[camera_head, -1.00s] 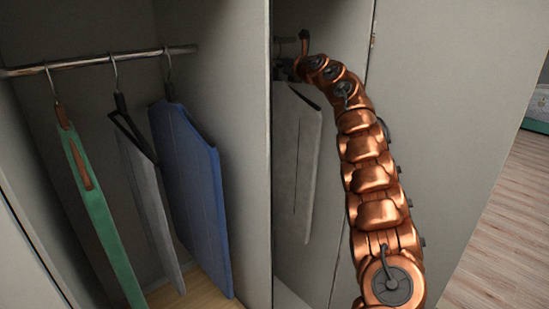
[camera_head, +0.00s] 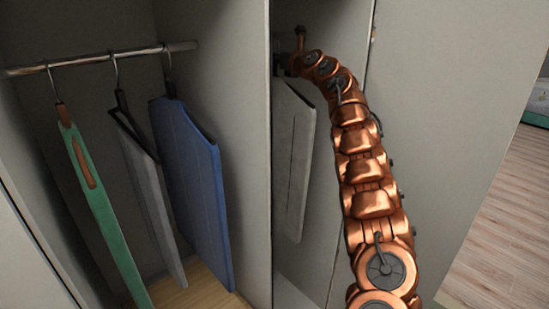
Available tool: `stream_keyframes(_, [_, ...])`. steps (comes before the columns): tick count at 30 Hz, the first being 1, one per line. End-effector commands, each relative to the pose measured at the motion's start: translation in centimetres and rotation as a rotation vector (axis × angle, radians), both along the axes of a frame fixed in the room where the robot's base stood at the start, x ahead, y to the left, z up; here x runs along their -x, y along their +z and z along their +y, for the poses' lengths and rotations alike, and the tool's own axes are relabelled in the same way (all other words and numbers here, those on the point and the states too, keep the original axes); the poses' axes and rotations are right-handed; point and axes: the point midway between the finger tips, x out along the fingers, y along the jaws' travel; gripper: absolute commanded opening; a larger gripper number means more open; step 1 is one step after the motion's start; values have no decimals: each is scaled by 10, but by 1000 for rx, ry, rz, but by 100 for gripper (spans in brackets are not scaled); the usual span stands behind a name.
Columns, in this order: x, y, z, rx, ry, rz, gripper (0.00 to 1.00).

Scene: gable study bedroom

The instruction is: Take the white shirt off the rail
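A pale, whitish-grey shirt (camera_head: 295,165) hangs in the right-hand compartment, partly behind the divider panel. My gripper (camera_head: 283,64) is at the top of this shirt, by its hanger, at the end of my copper arm. The fingers are small, dark and mostly hidden by the divider and my wrist, so I cannot see whether they are closed on the hanger. The hook and rail above this shirt are hidden.
In the left compartment a metal rail (camera_head: 100,58) carries a green garment (camera_head: 100,210), a grey garment (camera_head: 155,205) and a blue garment (camera_head: 195,175). The divider panel (camera_head: 240,130) stands close left of my gripper. A pale panel (camera_head: 450,120) is on the right, with wood floor (camera_head: 505,220) beyond.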

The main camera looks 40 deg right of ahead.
Motion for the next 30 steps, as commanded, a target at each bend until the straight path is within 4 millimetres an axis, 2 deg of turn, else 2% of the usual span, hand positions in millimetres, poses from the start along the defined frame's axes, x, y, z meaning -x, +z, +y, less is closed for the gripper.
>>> stream_keyframes(24, [0, -1, 0, -1, 0, 2, 0])
stream_keyframes(30, [-1, 6, 1, 0, 2, 3, 0])
